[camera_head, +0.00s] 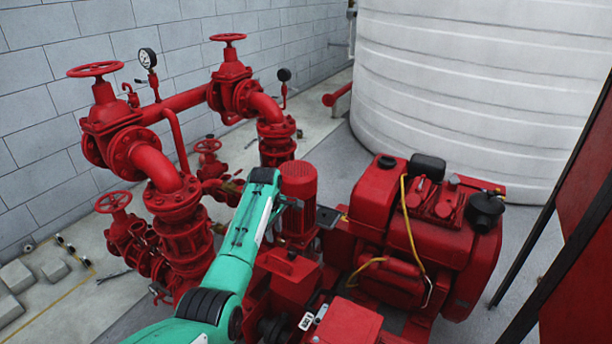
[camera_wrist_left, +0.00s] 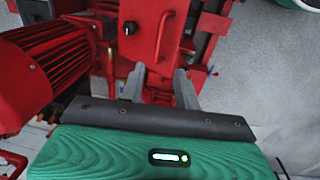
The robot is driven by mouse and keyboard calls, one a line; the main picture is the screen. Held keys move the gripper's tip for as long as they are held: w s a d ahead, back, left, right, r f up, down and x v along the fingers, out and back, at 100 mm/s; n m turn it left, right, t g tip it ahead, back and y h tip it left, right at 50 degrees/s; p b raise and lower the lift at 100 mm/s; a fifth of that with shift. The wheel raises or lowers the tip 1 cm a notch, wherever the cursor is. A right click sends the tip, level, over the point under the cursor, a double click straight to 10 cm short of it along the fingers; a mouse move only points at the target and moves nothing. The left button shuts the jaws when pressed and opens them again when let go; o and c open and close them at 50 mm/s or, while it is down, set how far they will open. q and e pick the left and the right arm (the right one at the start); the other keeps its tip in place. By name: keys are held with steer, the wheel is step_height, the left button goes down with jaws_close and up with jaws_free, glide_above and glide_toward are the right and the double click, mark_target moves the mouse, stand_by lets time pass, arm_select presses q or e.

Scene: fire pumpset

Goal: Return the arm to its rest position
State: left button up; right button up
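My left arm (camera_head: 232,255), green and white with black bands, comes in from the bottom left of the head view and reaches up over the pump set. Its upper end is beside the red finned motor (camera_head: 299,182). In the left wrist view my left gripper (camera_wrist_left: 160,72) has its two grey fingers apart, with nothing held between them. Beyond the fingers is a red box (camera_wrist_left: 150,28) with a black knob and a red handle. The finned motor (camera_wrist_left: 45,70) is close on the left there. My right gripper is not in view.
Red pipes and valves with handwheels (camera_head: 95,69) stand left of the arm. A red engine (camera_head: 425,235) with yellow hoses is on the right. A white tank (camera_head: 470,90) stands behind, and a red panel (camera_head: 580,250) is at the right edge. Grey floor shows at lower left.

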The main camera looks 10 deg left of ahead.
arm_select(q)
steer(key=s+a+f+m, duration=0.1)
steer(key=s+f+m, duration=0.25)
steer(key=s, duration=0.45)
steer(key=s+a+f+m+t+y, duration=0.1)
steer(key=s+f+m, duration=0.1)
steer(key=s+f, duration=0.45)
steer(key=s+a+f+m, duration=0.1)
steer(key=s+f+m, duration=0.15)
steer(key=s, duration=0.65)
steer(key=s+d+r+m, duration=0.1)
steer(key=s+r+m, duration=0.2)
steer(key=s, duration=0.6)
steer(key=s+d+r+m+t, duration=0.1)
steer(key=s+r+m, duration=0.1)
steer(key=s, duration=0.7)
steer(key=s+d+r+m, duration=0.1)
steer(key=s+r+m, duration=0.2)
steer(key=s, duration=0.5)
step_height(320, 180, down, 30)
steer(key=g, duration=0.1)
steer(key=s+a+f, duration=0.1)
steer(key=s+f, duration=0.9)
steer(key=s+a+f+g, duration=0.1)
steer(key=s+a+f, duration=0.1)
steer(key=s+f, duration=0.8)
steer(key=shift+a+f+m+h, duration=0.25)
steer(key=shift+f+m+h, duration=0.05)
steer(key=shift+f, duration=0.15)
